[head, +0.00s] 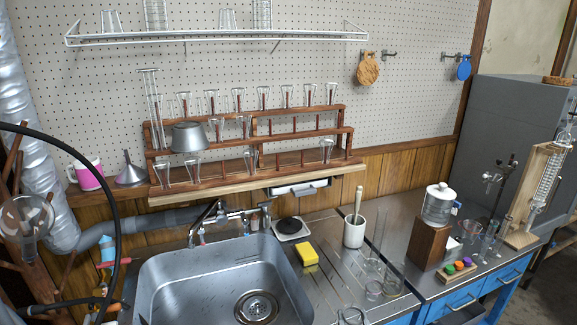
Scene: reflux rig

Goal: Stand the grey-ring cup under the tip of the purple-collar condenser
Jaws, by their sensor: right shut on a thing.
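A glass condenser (547,178) with a coiled inner tube is fixed to a pale wooden stand (522,238) at the far right of the head view. I cannot make out a purple collar on it. Several small clear glass vessels (476,229) stand on the bench left of that stand. More clear glass (373,290) stands on the steel drainboard, and another glass (351,317) is cut off at the bottom edge. No grey ring can be told on any of them at this size. I see neither of my grippers in this view.
A steel sink (160,275) fills the front left. A yellow sponge (306,254), a white pot (354,233) and a wooden block (430,245) with a lidded jar (438,204) stand right of it. A dark clamp stand (497,185) and a block of coloured caps (458,269) crowd the right bench.

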